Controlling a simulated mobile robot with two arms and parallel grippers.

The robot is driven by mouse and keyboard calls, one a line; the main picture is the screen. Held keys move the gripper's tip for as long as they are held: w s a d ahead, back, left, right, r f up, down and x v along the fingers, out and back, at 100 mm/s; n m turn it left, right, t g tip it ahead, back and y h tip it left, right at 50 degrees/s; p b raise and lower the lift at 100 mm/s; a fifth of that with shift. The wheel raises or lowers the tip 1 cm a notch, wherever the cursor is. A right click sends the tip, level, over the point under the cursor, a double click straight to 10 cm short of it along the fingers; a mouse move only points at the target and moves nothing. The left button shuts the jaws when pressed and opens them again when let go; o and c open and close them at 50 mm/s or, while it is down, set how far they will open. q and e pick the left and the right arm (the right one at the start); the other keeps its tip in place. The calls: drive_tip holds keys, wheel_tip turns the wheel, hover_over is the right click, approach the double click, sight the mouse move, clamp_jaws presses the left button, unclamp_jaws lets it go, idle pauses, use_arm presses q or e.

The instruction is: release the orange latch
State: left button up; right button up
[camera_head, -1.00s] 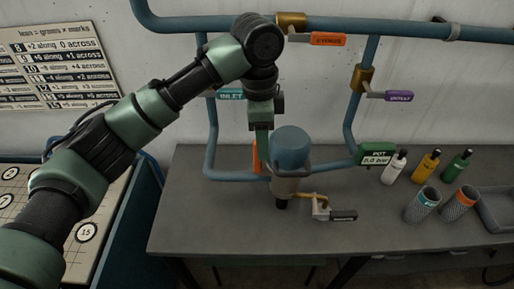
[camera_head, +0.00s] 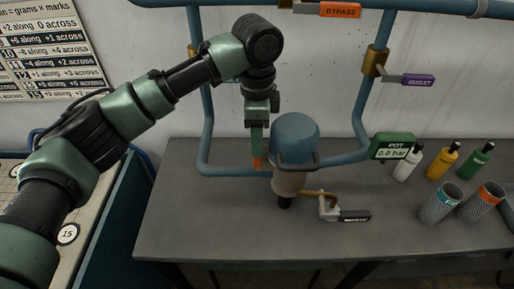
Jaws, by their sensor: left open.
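The orange latch (camera_head: 257,163) shows as a small orange piece at the left side of the blue-topped pot (camera_head: 295,140), just below my left gripper. My left gripper (camera_head: 257,150) points down beside the pot and is open. Its fingers hide part of the latch, and I cannot tell whether they touch it. The pot stands upright on the grey bench with a dark collar around it. My right gripper is not in view.
A green gauge (camera_head: 392,147) reading 0.0 bar is right of the pot. A drain valve with a black handle (camera_head: 354,216) sticks out at the front right. Blue pipes (camera_head: 207,120) flank the pot. Bottles (camera_head: 443,162) and mesh cups (camera_head: 440,203) stand at the right. The bench front (camera_head: 220,235) is clear.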

use_arm(q)
drive_tip(key=shift+f+p, duration=0.3)
drive_tip(key=shift+f, duration=1.7)
clamp_jaws()
